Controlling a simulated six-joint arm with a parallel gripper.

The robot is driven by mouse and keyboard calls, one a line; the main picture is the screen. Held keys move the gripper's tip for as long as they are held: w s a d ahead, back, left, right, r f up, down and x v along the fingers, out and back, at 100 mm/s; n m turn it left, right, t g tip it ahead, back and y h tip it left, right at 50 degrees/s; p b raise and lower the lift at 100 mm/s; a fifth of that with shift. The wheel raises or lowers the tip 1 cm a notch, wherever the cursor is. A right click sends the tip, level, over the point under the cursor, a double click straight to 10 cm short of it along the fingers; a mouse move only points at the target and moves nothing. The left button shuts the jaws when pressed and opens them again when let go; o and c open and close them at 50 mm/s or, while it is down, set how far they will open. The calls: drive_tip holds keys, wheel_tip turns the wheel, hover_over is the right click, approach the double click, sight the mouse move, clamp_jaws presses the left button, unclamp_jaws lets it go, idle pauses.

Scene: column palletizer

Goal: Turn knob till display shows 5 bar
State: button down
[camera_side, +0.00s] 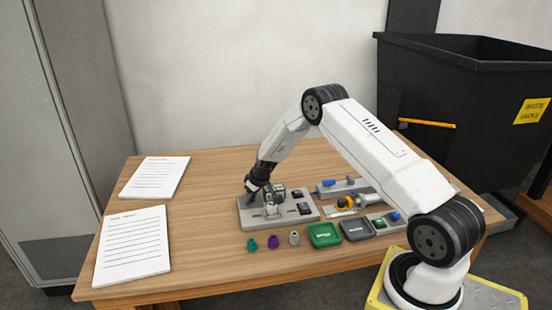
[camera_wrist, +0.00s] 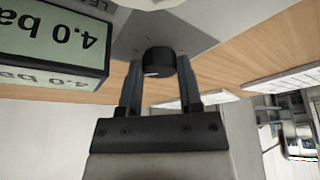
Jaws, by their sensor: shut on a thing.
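The black knob (camera_wrist: 158,61) sits on a light grey panel in the wrist view, with a pale mark on its face. My gripper (camera_wrist: 160,70) has its two fingers on either side of the knob and is shut on it. The display (camera_wrist: 50,40) is at the left of the wrist view, upside down, and reads 4.0 ba, the rest cut off.
A green tray (camera_side: 324,235) and a dark grey tray (camera_side: 356,229) stand at the table's front, with several small coloured parts (camera_side: 273,242) to their left. Two paper sheets (camera_side: 133,245) lie at the left. A black waste bin (camera_side: 460,90) stands behind right.

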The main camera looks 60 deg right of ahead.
drive_tip(key=shift+a+m+h, duration=0.1)
drive_tip(key=shift+m+h, duration=0.3)
drive_tip(key=shift+m, duration=0.5)
drive_tip(key=shift+a+m+g+h, duration=0.1)
drive_tip(key=shift+m+g+h, duration=0.4)
drive_tip(key=shift+m, duration=1.2)
drive_tip(key=shift+m+h, duration=0.3)
drive_tip(key=shift+m, duration=0.4)
drive_tip(key=shift+c, duration=1.3)
unclamp_jaws()
drive_tip(key=shift+r, duration=0.1)
drive_tip(key=v, duration=0.7)
drive_tip(key=shift+r, duration=0.25)
